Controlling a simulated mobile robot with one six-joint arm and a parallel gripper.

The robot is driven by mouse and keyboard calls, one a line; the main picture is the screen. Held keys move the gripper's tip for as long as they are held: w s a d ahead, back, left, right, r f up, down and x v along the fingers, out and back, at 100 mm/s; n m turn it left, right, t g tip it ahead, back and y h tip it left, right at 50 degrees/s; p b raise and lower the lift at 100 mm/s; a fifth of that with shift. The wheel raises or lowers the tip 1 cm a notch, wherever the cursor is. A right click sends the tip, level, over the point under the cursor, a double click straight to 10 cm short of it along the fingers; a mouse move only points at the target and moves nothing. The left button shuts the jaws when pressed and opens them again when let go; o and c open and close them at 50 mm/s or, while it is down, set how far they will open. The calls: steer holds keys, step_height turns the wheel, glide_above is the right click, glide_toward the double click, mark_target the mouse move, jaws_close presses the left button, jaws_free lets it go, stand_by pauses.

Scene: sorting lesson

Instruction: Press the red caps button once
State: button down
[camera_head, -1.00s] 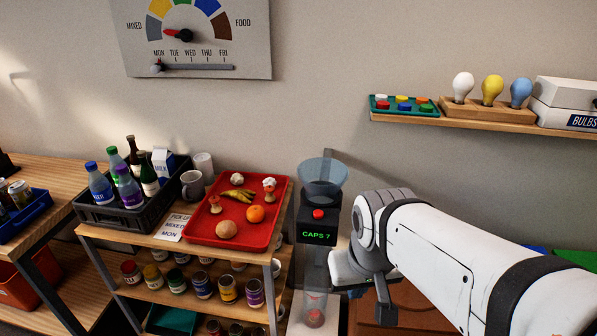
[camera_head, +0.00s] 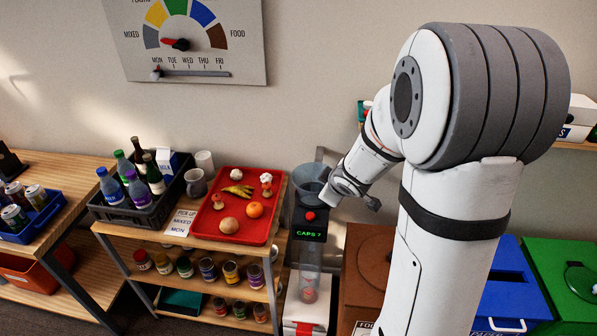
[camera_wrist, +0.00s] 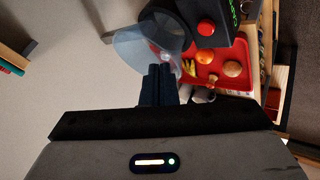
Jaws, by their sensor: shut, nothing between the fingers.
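The red caps button (camera_head: 310,216) is a round red cap on the black front of the caps machine, above its green "CAPS 7" display (camera_head: 310,235). In the wrist view the red button (camera_wrist: 206,27) is right of and above the fingertips. My gripper (camera_head: 334,191) is beside the clear funnel on top of the machine, to the right of and a little above the button. In the wrist view my gripper (camera_wrist: 158,69) has both dark fingers together and empty, overlapping the clear funnel (camera_wrist: 145,50). The fingers appear apart from the button.
A red tray (camera_head: 245,233) of food stands on a shelf left of the machine, with a black crate (camera_head: 126,214) of bottles farther left. Brown (camera_head: 366,262), blue (camera_head: 506,318) and green (camera_head: 553,259) bins stand to the right. A wall shelf is partly hidden behind my arm.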

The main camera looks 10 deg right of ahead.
mark_target(313, 217)
steer(key=a+n+y+p, duration=0.1)
steer(key=w+a+n+y, duration=0.1)
steer(key=w+a+n+y+p, duration=0.1)
steer(key=shift+w+a+f+n+y+p, duration=0.25)
steer(key=shift+a+f+n+y+p, duration=0.05)
steer(key=shift+f+n+p, duration=0.1)
step_height(313, 217, down, 9)
steer(key=b, duration=0.8)
steer(key=shift+r+b, duration=0.1)
steer(key=shift+b, duration=0.2)
stand_by(1.5)
steer(key=shift+s+f+b, duration=0.1)
steer(key=shift+f+b, duration=0.2)
steer(key=shift+f, duration=0.05)
